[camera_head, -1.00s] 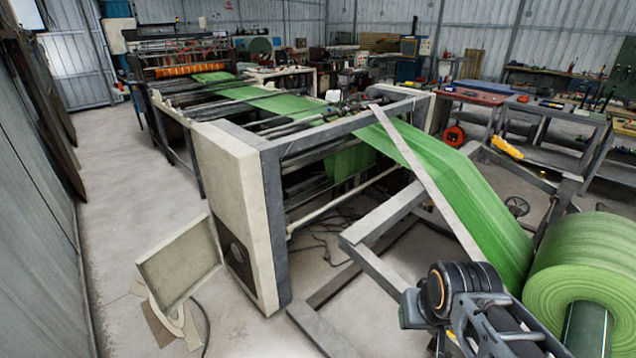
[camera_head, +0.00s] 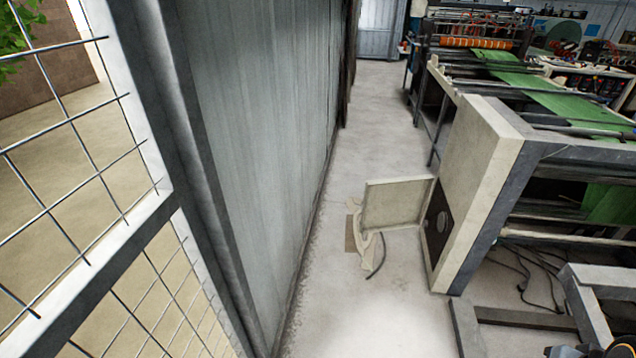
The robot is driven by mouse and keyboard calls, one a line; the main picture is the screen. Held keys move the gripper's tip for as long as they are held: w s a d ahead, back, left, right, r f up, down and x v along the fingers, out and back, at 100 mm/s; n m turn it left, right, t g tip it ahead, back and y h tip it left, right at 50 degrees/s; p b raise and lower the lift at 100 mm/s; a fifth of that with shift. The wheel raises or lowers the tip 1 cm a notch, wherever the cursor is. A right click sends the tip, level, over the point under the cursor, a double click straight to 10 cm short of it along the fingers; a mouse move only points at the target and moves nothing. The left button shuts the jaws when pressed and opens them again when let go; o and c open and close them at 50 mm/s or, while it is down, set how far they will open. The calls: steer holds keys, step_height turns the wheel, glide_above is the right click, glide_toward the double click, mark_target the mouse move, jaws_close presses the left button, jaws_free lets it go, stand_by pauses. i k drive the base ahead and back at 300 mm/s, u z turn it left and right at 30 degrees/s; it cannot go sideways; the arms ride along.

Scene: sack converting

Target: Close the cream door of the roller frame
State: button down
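The cream door (camera_head: 397,204) hangs open on the side of the roller frame (camera_head: 484,178), sticking out to the left into the aisle. Behind its right edge, the dark opening (camera_head: 437,222) in the frame's lower cream side panel is exposed. A dark round part shows inside it. The door is upright and stands roughly square to the panel. My gripper is not in view; only a small dark piece, probably of my arm, shows at the bottom right corner.
Torn cardboard or paper scraps (camera_head: 367,245) and a dark cable lie on the floor by the door. A corrugated metal wall (camera_head: 260,130) and a wire mesh gate (camera_head: 85,190) stand on the left. Pale floor (camera_head: 350,315) is clear in front. Grey floor beams lie at the right.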

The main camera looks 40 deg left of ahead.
mark_target(388, 204)
steer(key=u, duration=0.8)
steer(key=i, duration=2.45)
steer(key=u, duration=1)
steer(key=i, duration=1.25)
steer(key=u, duration=0.45)
